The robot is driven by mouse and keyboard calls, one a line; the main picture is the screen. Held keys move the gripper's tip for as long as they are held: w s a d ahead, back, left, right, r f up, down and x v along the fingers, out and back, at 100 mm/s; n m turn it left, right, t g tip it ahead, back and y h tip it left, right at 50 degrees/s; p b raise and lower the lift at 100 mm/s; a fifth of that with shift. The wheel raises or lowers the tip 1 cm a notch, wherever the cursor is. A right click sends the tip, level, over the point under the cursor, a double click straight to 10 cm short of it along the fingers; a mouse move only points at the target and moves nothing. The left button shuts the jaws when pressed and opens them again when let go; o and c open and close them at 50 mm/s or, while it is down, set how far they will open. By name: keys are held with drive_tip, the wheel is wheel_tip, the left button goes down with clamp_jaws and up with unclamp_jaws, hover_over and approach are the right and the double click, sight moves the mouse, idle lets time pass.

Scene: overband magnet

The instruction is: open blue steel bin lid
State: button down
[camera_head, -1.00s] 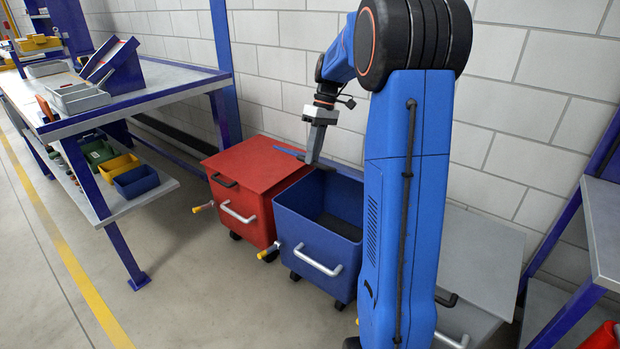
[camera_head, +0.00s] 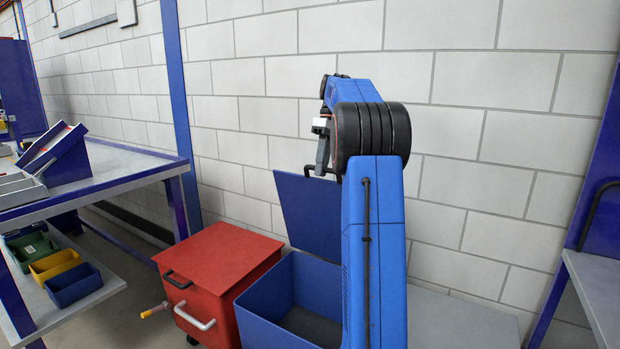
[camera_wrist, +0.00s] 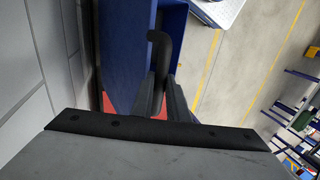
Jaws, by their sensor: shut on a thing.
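The blue steel bin (camera_head: 265,308) stands open against the wall, with its dark inside showing. Its blue lid (camera_head: 305,213) is raised steeply at the back of the bin, its broad face toward the head camera. My gripper (camera_head: 322,168) is at the lid's top edge, shut on the black lid handle (camera_head: 333,172). In the wrist view the fingers (camera_wrist: 160,98) close around the bent black handle (camera_wrist: 159,50), beside the blue lid panel (camera_wrist: 125,55). My arm hides the right part of the bin.
A red bin (camera_head: 215,265) with a closed lid stands directly left of the blue one. A grey lid (camera_head: 455,318) lies to the right, partly behind my arm. A workbench (camera_head: 110,180) is at the left and another bench (camera_head: 597,290) at the right. The block wall is close behind.

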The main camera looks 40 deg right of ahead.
drive_tip(key=shift+w+d, duration=0.3)
drive_tip(key=shift+d, duration=0.45)
drive_tip(key=shift+w+d, duration=0.25)
drive_tip(key=shift+d, duration=0.5)
drive_tip(key=c, duration=1.7)
unclamp_jaws()
drive_tip(key=shift+w, duration=0.1)
drive_tip(key=shift+c, duration=0.2)
drive_tip(key=shift+r, duration=0.1)
